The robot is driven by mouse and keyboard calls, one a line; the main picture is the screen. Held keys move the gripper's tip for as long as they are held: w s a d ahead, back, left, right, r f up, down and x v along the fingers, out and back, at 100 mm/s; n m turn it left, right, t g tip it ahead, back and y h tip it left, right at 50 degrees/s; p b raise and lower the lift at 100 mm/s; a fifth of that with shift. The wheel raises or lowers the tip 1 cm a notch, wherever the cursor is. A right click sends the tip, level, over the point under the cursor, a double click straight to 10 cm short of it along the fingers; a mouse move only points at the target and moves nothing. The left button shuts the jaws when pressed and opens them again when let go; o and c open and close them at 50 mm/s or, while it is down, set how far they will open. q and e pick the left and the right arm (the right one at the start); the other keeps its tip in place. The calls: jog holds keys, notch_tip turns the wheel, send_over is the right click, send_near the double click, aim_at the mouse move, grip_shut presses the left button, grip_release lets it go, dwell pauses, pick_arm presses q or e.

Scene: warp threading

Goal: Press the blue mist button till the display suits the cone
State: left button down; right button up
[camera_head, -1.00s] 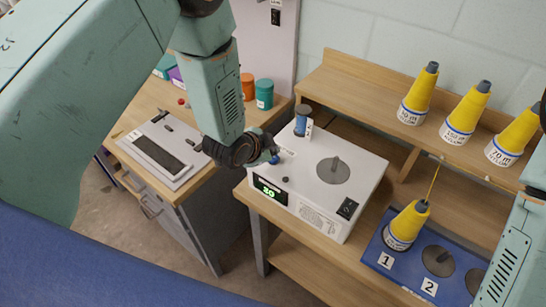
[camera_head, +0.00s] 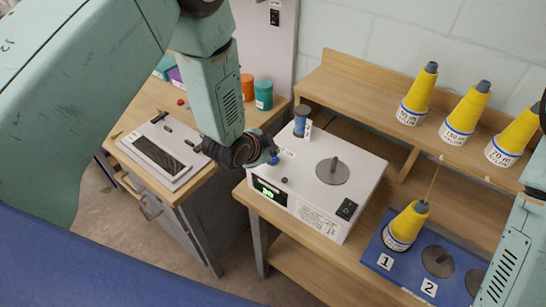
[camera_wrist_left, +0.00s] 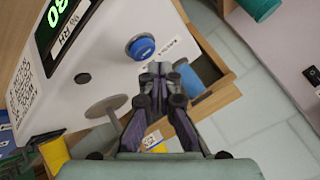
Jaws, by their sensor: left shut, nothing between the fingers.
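The white box (camera_head: 310,170) carries the blue mist button (camera_head: 274,160) near its left edge, beside my left gripper (camera_head: 268,152). The green display (camera_head: 268,191) on its front seems to read 30. In the left wrist view the display (camera_wrist_left: 62,12) is partly cut off, above "% RH". The blue button (camera_wrist_left: 140,47) lies just beyond my shut, empty left fingertips (camera_wrist_left: 157,70); I cannot tell whether they touch it. A yellow cone (camera_head: 407,226) with a thread rising from it stands on spot 1 of the blue base (camera_head: 384,263). My right gripper is out of view.
A blue bottle (camera_head: 302,122), a grey disc (camera_head: 332,171) and a black switch (camera_head: 346,208) are on the box. Three labelled yellow cones, one of them the middle cone (camera_head: 466,113), stand on the wooden shelf (camera_head: 375,105). A panelled device (camera_head: 160,150) sits on the left bench.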

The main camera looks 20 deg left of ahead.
pick_arm(q)
jog(key=shift+f, duration=0.15)
jog(key=shift+s+a+f+b, duration=0.1)
jog(key=shift+f+b, duration=0.15)
jog(key=shift+b, duration=0.05)
jog(key=shift+f+b, duration=0.4)
jog(key=shift+f, duration=0.1)
dwell(0.6)
dwell(0.4)
jog(key=shift+r+p, duration=0.75)
jog(key=shift+r, duration=0.2)
